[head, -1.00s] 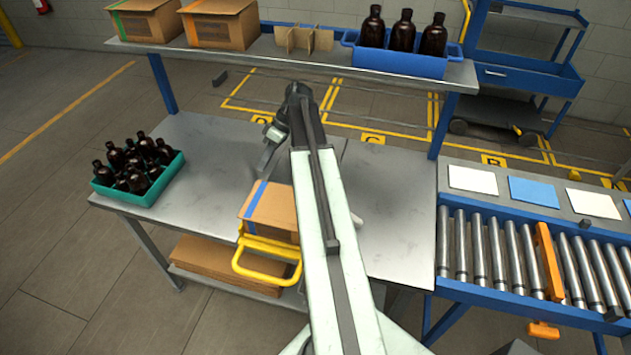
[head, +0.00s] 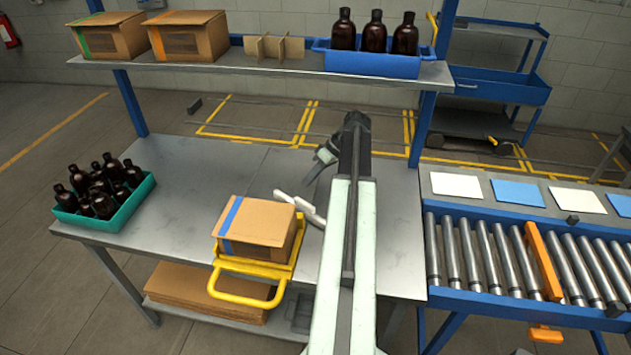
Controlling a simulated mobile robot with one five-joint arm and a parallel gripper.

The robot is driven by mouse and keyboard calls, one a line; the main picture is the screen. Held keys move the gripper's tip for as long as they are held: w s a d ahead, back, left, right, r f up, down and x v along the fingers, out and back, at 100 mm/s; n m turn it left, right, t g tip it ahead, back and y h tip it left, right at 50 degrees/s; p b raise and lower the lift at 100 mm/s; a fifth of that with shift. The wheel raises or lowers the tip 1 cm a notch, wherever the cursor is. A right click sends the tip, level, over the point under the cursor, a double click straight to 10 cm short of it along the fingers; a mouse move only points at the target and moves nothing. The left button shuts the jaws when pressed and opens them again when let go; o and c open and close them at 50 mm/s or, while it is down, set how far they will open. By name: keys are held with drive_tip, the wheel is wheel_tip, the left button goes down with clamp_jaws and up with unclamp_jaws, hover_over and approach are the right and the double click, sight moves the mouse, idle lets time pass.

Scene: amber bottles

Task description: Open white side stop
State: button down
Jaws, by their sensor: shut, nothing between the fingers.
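The white side stop (head: 302,207) is a pale bar at the right back corner of a yellow cradle (head: 247,297). It slants down to the right, and its lower end runs close to my arm. A cardboard box (head: 254,220) with a blue tape stripe sits in the cradle, just left of the stop. My gripper (head: 313,177) is shut and empty, above the table behind the stop. It appears apart from the stop, though the height between them is hard to judge.
A teal crate (head: 120,215) of amber bottles stands on the table (head: 190,170) at left. A shelf (head: 260,62) with boxes and a blue bottle tray (head: 375,62) spans the back. A roller conveyor (head: 500,260) stands at right. The table's middle back is clear.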

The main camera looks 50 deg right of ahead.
drive_tip(key=b+x, duration=0.1)
drive_tip(key=x, duration=0.2)
drive_tip(key=shift+s+d+f, duration=0.15)
drive_tip(key=shift+w+a, duration=0.15)
drive_tip(key=shift+a, duration=0.95)
drive_tip(key=shift+w+a, duration=0.1)
drive_tip(key=shift+a, duration=0.95)
